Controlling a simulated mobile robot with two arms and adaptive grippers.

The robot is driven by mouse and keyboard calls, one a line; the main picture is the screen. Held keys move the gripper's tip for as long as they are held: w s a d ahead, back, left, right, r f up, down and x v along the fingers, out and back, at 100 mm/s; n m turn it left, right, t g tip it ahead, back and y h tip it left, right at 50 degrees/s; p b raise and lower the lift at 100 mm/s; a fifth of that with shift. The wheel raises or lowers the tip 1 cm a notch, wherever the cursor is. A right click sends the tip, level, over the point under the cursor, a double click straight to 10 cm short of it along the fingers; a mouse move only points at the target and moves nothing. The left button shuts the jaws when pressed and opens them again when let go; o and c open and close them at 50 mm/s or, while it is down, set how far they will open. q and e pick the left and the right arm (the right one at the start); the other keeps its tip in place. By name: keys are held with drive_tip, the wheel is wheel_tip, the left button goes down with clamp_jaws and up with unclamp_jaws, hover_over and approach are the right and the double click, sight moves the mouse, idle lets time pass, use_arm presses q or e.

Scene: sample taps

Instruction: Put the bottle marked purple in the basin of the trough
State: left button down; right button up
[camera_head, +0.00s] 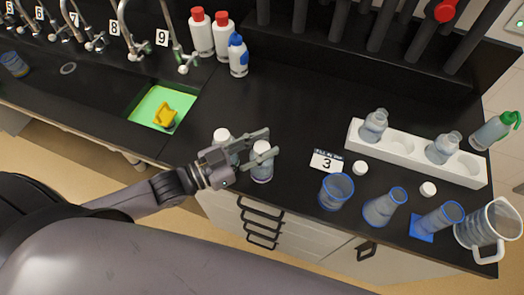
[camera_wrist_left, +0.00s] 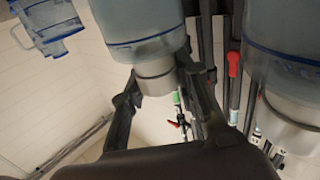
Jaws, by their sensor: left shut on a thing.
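My left gripper (camera_head: 262,145) is shut around the neck of a clear bottle with a white cap (camera_head: 262,174), near the counter's front edge. A faint pinkish-purple mark shows low on this bottle. In the left wrist view the fingers flank the neck of the held bottle (camera_wrist_left: 145,25). I cannot tell whether its base touches the counter. A second white-capped bottle (camera_head: 222,134) stands just left of it, partly behind the gripper. My right gripper is not in view.
A green recess (camera_head: 145,112) holds a yellow object (camera_head: 165,115). Red-capped bottles (camera_head: 201,34) and a blue-capped bottle (camera_head: 238,56) stand behind. Blue-rimmed glassware (camera_head: 337,190), a white rack (camera_head: 410,152) and a jug (camera_head: 488,228) are at right. The middle counter is clear.

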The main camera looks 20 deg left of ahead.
use_arm(q)
wheel_tip(320, 180, up, 20)
drive_tip(key=p, duration=0.5)
drive_tip(key=shift+p, duration=0.3)
